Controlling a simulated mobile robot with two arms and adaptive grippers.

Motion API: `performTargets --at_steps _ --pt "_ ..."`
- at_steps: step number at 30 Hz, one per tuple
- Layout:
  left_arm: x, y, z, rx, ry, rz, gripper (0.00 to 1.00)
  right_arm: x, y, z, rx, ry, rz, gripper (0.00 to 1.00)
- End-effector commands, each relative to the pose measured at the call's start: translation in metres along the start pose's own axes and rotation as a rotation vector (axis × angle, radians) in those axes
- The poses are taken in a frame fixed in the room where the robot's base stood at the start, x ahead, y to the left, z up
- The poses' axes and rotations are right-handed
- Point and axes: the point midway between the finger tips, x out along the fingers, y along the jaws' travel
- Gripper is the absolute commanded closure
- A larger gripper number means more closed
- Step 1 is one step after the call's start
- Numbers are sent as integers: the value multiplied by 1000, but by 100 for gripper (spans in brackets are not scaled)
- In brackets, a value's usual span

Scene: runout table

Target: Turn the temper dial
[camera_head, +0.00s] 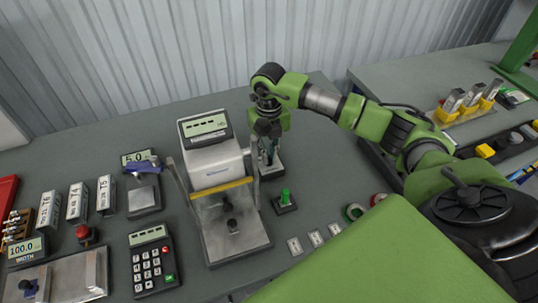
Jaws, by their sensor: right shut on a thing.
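My right gripper (268,130) reaches down from the right behind the white instrument and points at the table. It is shut on the top of a small upright device (270,168) with a grey base. The gripper hides most of its upper part, and a dark and teal piece shows just below the fingers. No dial marked temper can be read; I cannot tell whether the held part is the temper dial. My left gripper is not in view.
A white instrument (212,165) with a display stands close left of the gripper. A small base with a green peg (285,200) is in front. A keypad (152,262), a width unit (27,250) and labelled blocks (77,202) lie left. Another bench (405,78) stands right.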

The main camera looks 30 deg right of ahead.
Motion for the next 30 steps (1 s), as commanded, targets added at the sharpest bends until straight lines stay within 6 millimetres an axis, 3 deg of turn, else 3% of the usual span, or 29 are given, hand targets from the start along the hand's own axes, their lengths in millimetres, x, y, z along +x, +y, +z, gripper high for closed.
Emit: performTargets --at_steps 5,6,8,20,23,30 --pt "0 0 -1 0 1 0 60 -1 0 1 -1 -2 0 100" --pt "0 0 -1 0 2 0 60 -1 0 1 -1 -2 0 87" --pt "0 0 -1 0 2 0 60 -1 0 1 -2 -2 0 75" --pt "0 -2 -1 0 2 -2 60 -5 0 1 -3 -2 1 75" --pt "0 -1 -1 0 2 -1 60 -18 0 1 -3 -4 1 75" --pt "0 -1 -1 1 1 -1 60 -68 0 2 -3 -6 1 75"
